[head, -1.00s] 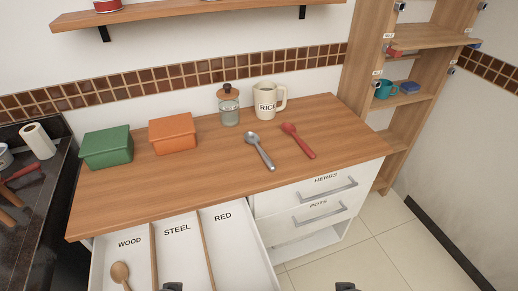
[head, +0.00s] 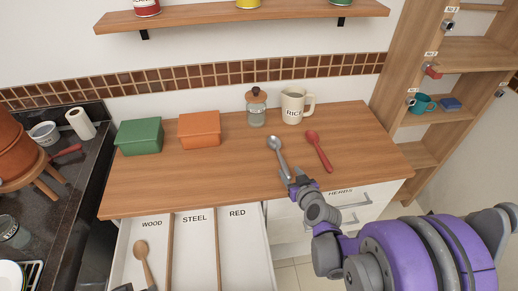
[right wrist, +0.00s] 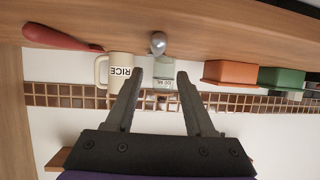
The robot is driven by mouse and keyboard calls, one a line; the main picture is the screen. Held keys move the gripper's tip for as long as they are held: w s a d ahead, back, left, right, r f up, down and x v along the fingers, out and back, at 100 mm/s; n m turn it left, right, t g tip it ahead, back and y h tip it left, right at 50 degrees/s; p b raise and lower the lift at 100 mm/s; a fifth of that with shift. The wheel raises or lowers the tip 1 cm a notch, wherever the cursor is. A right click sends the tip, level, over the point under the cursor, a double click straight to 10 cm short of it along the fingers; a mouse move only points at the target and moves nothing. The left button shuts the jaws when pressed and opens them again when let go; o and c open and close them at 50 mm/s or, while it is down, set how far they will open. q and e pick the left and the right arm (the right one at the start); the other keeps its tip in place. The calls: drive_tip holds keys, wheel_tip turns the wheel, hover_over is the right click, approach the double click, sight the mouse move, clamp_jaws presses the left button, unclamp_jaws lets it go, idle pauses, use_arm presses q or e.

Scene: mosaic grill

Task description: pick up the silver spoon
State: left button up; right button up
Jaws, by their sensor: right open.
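The silver spoon (head: 276,147) lies on the wooden counter (head: 200,188), its bowl toward the wall and its handle toward the front edge. My right gripper (head: 300,181) is at the handle's end, over the counter's front edge; whether it touches is unclear. In the right wrist view, which is upside down, its two fingers (right wrist: 160,76) are apart with nothing between them, and the spoon's bowl (right wrist: 158,43) shows beyond the tips. A small dark part of my left gripper (head: 122,287) shows at the bottom edge; its jaws cannot be made out.
A red spoon (head: 318,150) lies just right of the silver one. Behind stand a RICE mug (head: 293,106) and a glass jar (head: 256,111); green (head: 139,136) and orange (head: 199,129) boxes are left. An open drawer (head: 245,250) below has WOOD, STEEL and RED compartments; a wooden spoon (head: 142,252) lies in WOOD.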

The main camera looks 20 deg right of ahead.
sight(281, 158)
drive_tip(key=x, duration=0.4)
drive_tip(key=shift+w+f, duration=0.1)
drive_tip(key=shift+w, duration=0.1)
drive_tip(key=shift+d+x, duration=0.15)
drive_tip(key=shift+x, duration=1.4)
drive_tip(key=shift+d+x, duration=0.2)
drive_tip(key=shift+x, duration=1.4)
drive_tip(key=shift+s, duration=0.1)
clamp_jaws()
